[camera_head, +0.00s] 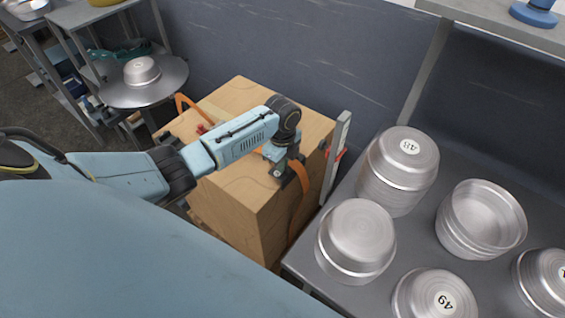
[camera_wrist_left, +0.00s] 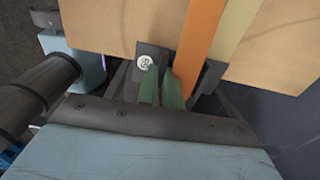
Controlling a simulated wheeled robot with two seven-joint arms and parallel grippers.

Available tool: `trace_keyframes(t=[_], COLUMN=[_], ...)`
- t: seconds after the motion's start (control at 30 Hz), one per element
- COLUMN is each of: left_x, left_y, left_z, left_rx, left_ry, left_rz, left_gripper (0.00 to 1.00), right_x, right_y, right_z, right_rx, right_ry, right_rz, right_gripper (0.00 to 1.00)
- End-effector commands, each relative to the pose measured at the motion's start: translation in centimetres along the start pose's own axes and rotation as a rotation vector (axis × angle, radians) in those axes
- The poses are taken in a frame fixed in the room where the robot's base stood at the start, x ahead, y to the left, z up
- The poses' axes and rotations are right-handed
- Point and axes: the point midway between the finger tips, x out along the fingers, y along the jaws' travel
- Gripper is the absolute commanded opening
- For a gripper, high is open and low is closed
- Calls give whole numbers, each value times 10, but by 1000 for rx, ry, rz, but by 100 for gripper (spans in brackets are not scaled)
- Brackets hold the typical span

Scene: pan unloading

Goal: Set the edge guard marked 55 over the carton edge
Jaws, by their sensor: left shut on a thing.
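The carton (camera_head: 237,205) is a large light-brown box with an orange strap (camera_head: 301,196) running over its top and down its side; the strap also crosses the left wrist view (camera_wrist_left: 204,28). My left gripper (camera_head: 280,170) is at the carton's upper edge beside the strap. Its green fingers (camera_wrist_left: 164,92) are shut on the dark grey edge guard (camera_wrist_left: 151,51), which bears a round white label that seems to read 55. The guard lies at the carton edge by the strap; whether it sits flush is hidden by the gripper. My right gripper is out of view.
A grey table (camera_head: 424,247) on the right holds several metal pans, some numbered. A grey upright post (camera_head: 336,155) stands between carton and table. A round stand (camera_head: 165,91) with a pan (camera_head: 142,70) is at the upper left. A dark wall (camera_head: 275,60) rises behind.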

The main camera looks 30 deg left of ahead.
Motion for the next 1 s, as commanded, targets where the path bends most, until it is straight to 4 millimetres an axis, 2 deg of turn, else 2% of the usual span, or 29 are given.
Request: trace_keyframes(t=[0.1,0.5,0.9,0.93,1.0], left_x=[9,30,32,32,32], left_y=[0,0,0,0,0], left_z=[0,0,0,0,0], left_rx=[0,0,0,0,0], left_ry=[0,1,1,1,1], left_rz=[0,0,0,0,0], left_gripper=[0,0,0,10,20], right_x=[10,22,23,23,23], right_y=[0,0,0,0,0], right_z=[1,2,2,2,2], right_rx=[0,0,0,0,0], right_ry=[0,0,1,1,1], right_rz=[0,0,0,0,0], right_gripper=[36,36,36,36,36])
